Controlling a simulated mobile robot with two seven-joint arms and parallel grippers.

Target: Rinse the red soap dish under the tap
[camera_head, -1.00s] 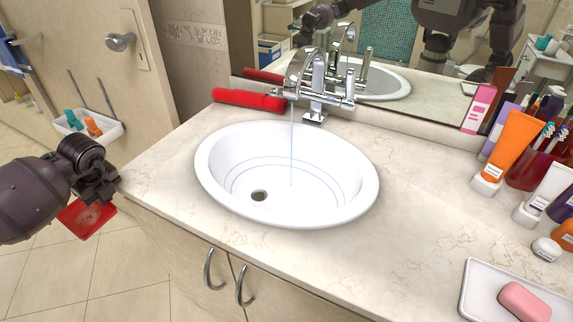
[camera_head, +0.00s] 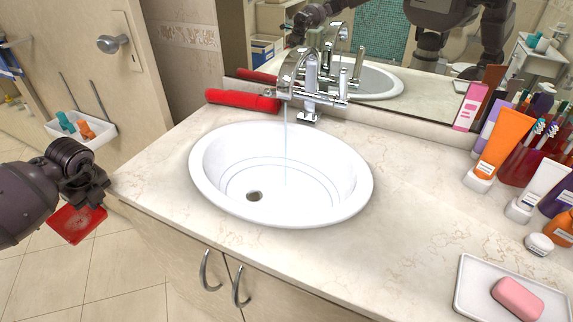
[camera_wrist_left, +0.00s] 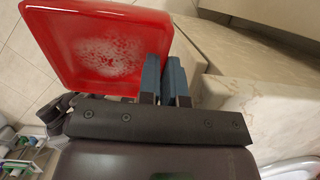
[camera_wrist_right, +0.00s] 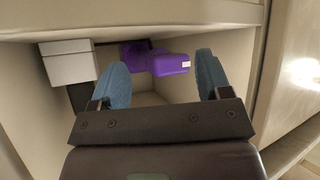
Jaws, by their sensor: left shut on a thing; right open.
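The red soap dish (camera_head: 76,224) hangs in my left gripper (camera_head: 97,190), off the left end of the counter and below its top. In the left wrist view the dish (camera_wrist_left: 100,45) has whitish residue on its inner face, and the fingers (camera_wrist_left: 165,80) are shut on its edge. The chrome tap (camera_head: 308,85) stands behind the sink (camera_head: 281,172), with a thin stream of water (camera_head: 286,140) falling into the white basin. My right gripper (camera_wrist_right: 165,80) is open and empty in the right wrist view, facing an open cabinet space; it is not visible directly in the head view.
A red rolled item (camera_head: 242,101) lies behind the sink. Tubes (camera_head: 503,140), bottles and toothbrushes crowd the counter's right side. A white tray with pink soap (camera_head: 517,298) sits front right. A purple object (camera_wrist_right: 158,60) and a white box (camera_wrist_right: 69,62) are in the cabinet.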

